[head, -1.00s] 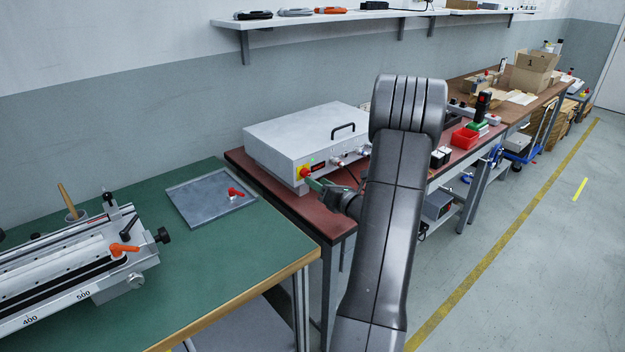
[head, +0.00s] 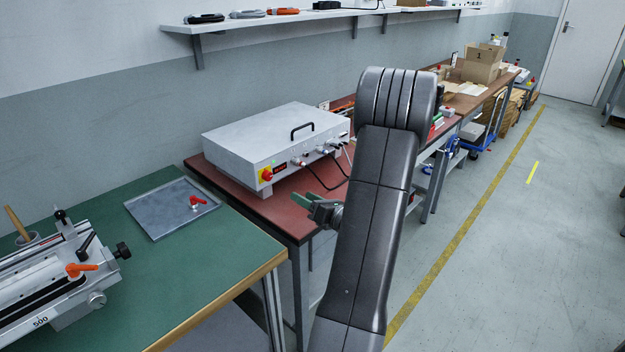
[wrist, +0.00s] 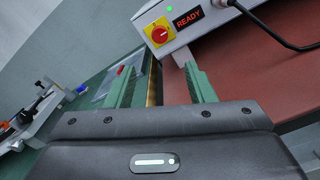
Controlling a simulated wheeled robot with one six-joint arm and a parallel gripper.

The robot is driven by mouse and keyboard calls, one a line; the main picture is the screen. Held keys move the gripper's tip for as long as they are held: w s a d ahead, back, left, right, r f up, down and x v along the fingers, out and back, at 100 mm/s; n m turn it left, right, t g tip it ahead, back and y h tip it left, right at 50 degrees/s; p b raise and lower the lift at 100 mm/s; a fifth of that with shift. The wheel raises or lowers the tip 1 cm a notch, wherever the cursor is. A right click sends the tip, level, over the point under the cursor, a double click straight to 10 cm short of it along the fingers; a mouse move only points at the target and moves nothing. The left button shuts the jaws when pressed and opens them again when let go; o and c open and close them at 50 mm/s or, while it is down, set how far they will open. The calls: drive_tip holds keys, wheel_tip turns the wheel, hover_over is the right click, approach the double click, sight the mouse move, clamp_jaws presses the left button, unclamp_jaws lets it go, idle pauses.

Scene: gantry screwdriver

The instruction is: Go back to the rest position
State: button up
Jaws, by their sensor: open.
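My gripper (head: 303,200) is in front of the grey control box, above the near edge of the red-brown bench, its green fingers pointing left. In the wrist view the two green fingers (wrist: 160,88) stand apart with nothing between them, so it is open and empty. The grey control box (head: 240,148) stands on the red-brown bench (head: 272,205). Its red and yellow switch (wrist: 159,32) and a red READY display (wrist: 187,18) show in the wrist view, past the fingertips. My arm hides part of the bench behind it.
A green table (head: 190,255) on the left bears a grey tray (head: 160,212) with a red-handled part (head: 197,202) and a clamp rail with an orange lever (head: 80,269). A shelf (head: 290,22) runs along the wall. The floor (head: 500,260) at right is clear.

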sight(269, 177)
drive_tip(key=x, duration=1.3)
drive_tip(key=shift+w+a, duration=0.2)
drive_tip(key=shift+a, duration=0.05)
